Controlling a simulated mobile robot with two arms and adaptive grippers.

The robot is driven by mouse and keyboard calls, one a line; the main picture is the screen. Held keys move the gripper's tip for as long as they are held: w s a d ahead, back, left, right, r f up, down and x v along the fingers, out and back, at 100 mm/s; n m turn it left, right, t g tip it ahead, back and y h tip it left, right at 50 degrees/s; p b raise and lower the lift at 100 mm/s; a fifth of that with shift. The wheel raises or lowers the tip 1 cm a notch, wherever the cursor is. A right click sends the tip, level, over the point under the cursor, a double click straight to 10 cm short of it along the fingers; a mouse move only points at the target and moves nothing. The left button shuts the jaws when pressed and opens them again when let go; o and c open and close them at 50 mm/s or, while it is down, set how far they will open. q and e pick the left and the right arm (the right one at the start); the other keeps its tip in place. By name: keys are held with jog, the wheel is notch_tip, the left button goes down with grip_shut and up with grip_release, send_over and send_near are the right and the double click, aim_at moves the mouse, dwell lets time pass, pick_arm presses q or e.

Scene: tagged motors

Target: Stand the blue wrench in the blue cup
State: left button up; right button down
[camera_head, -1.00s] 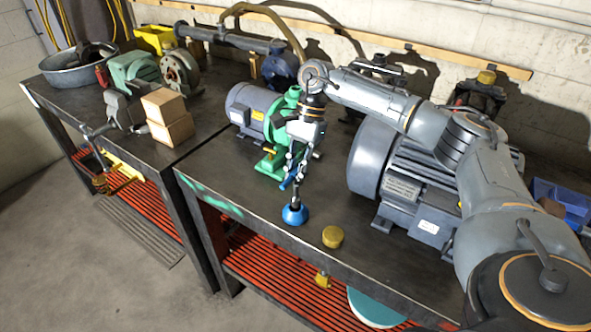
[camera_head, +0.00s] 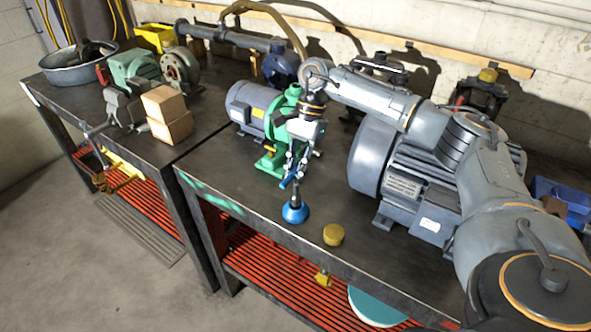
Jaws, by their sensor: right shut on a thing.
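The blue cup (camera_head: 296,214) stands on the dark bench top near its front edge, small in this view. My right gripper (camera_head: 291,177) points down just above the cup. It is shut on the blue wrench (camera_head: 287,182), whose blue part shows beside the fingers. A thin grey stem runs from the gripper down to the cup. I cannot tell whether its lower end is inside the cup or only in front of it. My left gripper is not in view.
A green pump with a grey motor (camera_head: 245,107) stands behind the gripper. A large grey motor (camera_head: 415,185) is to the right, under my arm. A yellow-brown round piece (camera_head: 333,235) sits right of the cup by the front edge. Wooden blocks (camera_head: 168,113) lie on the left bench.

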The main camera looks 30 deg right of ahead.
jog(key=shift+f+b, duration=1.45)
jog(key=shift+f, duration=0.25)
jog(key=c, duration=1.3)
grip_release()
jog(key=shift+r+p, duration=1.6)
jog(key=shift+r, duration=1.45)
jog(key=shift+r, duration=0.1)
jog(key=v, duration=1.2)
